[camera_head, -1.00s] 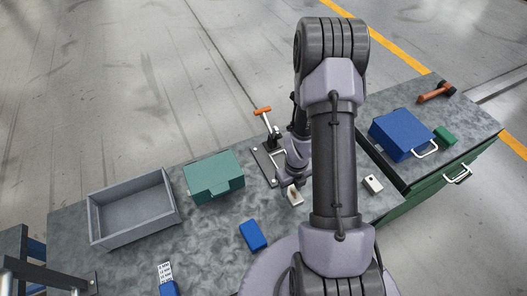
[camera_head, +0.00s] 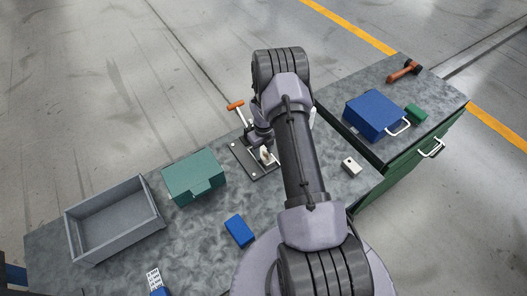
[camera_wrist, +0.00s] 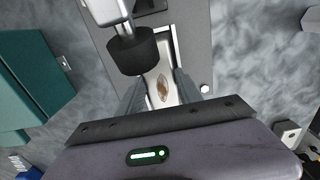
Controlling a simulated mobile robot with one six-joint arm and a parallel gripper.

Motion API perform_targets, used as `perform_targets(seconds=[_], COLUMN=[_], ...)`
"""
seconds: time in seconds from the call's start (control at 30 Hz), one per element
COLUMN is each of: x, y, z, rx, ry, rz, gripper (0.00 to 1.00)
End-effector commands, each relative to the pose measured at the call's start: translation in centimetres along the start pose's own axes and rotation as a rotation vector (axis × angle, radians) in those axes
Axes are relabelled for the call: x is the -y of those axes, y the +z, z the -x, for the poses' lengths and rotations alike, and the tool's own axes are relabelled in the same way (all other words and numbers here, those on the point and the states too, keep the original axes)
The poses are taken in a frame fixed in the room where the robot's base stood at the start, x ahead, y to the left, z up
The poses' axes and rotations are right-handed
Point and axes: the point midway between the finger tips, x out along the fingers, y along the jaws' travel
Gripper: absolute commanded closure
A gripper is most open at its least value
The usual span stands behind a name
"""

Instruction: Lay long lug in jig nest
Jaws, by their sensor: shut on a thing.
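The long lug (camera_wrist: 162,88) is a pale bar with a brownish oval mark, lying between my gripper's fingers (camera_wrist: 159,96) in the wrist view. My gripper is shut on it. Its far end reaches into the pale-edged slot of the jig nest (camera_wrist: 174,42); I cannot tell whether it rests on the bottom. In the head view the lug (camera_head: 266,155) is small and pale, above the grey jig plate (camera_head: 243,160), partly hidden by my wrist. The jig's clamp, with an orange handle (camera_head: 236,105), stands upright; its black tip (camera_wrist: 131,52) is left of the lug.
A pale block with a dark hole (camera_head: 351,167) lies right of the jig. A green box (camera_head: 194,177), an open grey bin (camera_head: 78,238) and a blue block (camera_head: 239,231) are on the bench. A blue case (camera_head: 374,114) and a hammer (camera_head: 404,71) are at the right.

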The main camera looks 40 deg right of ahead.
Motion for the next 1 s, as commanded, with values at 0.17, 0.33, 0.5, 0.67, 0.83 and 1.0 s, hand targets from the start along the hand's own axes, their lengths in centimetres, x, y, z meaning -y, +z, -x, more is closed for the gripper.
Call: perform_targets(seconds=[0.17,0.33,0.5,0.67,0.83,1.0], x=[0.0,0.0,0.0,0.0,0.1,0.0], y=[0.0,0.0,0.0,0.0,0.1,0.1], z=[-0.3,-0.2,-0.2,0.7,5.3,9.7], rx=[0.001,0.0,0.0,0.001,0.004,0.003], ry=[0.0,0.0,0.0,-0.001,-0.002,-0.001], rz=[0.0,0.0,0.001,0.0,0.002,0.0], gripper=[1.0,0.37,0.37,0.37,0.37,0.37])
